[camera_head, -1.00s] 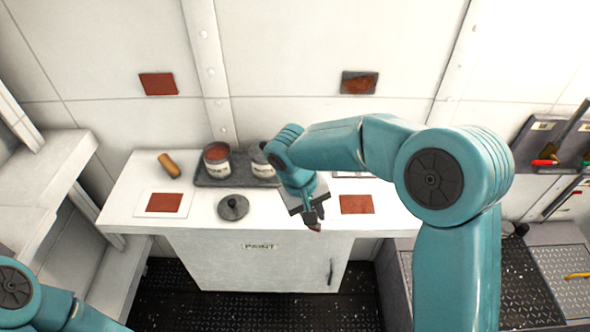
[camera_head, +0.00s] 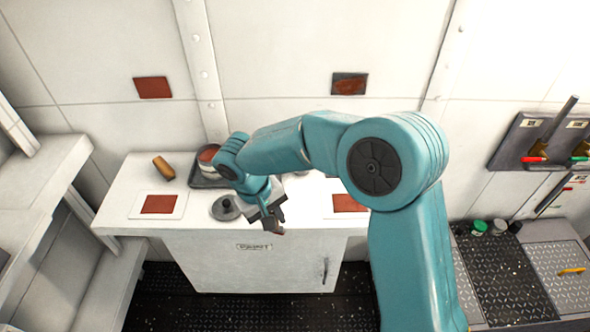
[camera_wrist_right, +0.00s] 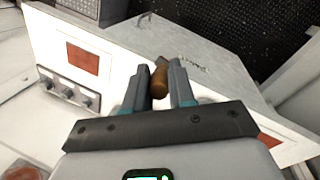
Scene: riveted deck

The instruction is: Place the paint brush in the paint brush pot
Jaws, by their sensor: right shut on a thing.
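My right gripper (camera_head: 272,222) is over the front edge of the white paint counter (camera_head: 120,213). In the right wrist view (camera_wrist_right: 161,85) its fingers are shut on a brown wooden handle, which I take as the paint brush (camera_wrist_right: 160,78). The brush is mostly hidden in the head view. A paint can with red-brown contents (camera_head: 209,153) stands on a dark tray (camera_head: 200,182), partly behind my right arm. A dark round item with a knob (camera_head: 226,208) lies on the counter left of the gripper. I cannot tell which container is the brush pot. My left gripper is out of view.
A brown cylinder (camera_head: 163,167) lies at the counter's back left. Red squares on white sheets (camera_head: 159,204) lie on the counter. A tool rack (camera_head: 545,140) hangs at the right, above a bench with small containers (camera_head: 480,227). White steps (camera_head: 45,180) stand left.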

